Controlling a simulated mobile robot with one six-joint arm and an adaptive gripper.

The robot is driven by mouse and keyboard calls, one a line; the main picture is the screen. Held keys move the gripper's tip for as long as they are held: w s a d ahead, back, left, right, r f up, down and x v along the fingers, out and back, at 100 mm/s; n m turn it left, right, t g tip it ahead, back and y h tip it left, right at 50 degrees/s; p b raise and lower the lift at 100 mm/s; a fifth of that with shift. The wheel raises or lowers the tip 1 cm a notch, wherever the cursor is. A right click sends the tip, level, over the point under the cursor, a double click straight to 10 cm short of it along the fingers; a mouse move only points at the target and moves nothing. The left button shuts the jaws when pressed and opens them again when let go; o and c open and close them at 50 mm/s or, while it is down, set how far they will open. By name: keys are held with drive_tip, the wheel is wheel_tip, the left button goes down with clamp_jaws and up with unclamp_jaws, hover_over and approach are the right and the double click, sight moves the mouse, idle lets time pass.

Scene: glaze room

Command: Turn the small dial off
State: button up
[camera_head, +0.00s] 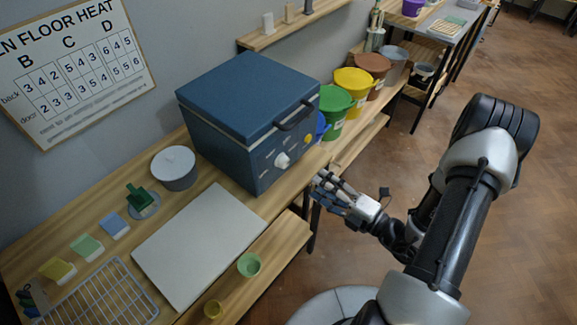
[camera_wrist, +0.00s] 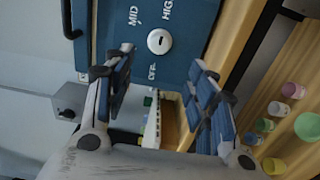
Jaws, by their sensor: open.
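The blue kiln (camera_head: 245,110) stands on the wooden bench, its lid shut. Its front panel bears a white dial (camera_head: 282,160) and, to the right, a yellow round knob (camera_head: 308,139) that looks smaller. The wrist view shows the white dial (camera_wrist: 159,41) with MID, HIGH and OFF lettering around it; its exact pointer setting is hard to read. The yellow knob is not visible there. My gripper (camera_head: 322,187) is open and empty, in front of and apart from the panel. In the wrist view my gripper (camera_wrist: 158,88) has its fingers spread below the white dial.
A dark handle (camera_head: 298,114) juts from the kiln's front above the knobs. A green bucket (camera_head: 334,112) and other coloured buckets stand to the right. A white board (camera_head: 198,245) lies left of the kiln; a green cup (camera_head: 249,265) sits on the lower ledge.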

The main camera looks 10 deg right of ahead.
sight(287, 164)
drive_tip(key=b+x, duration=0.2)
drive_tip(key=x, duration=1)
drive_tip(key=shift+c, duration=0.5)
drive_tip(key=c, duration=1)
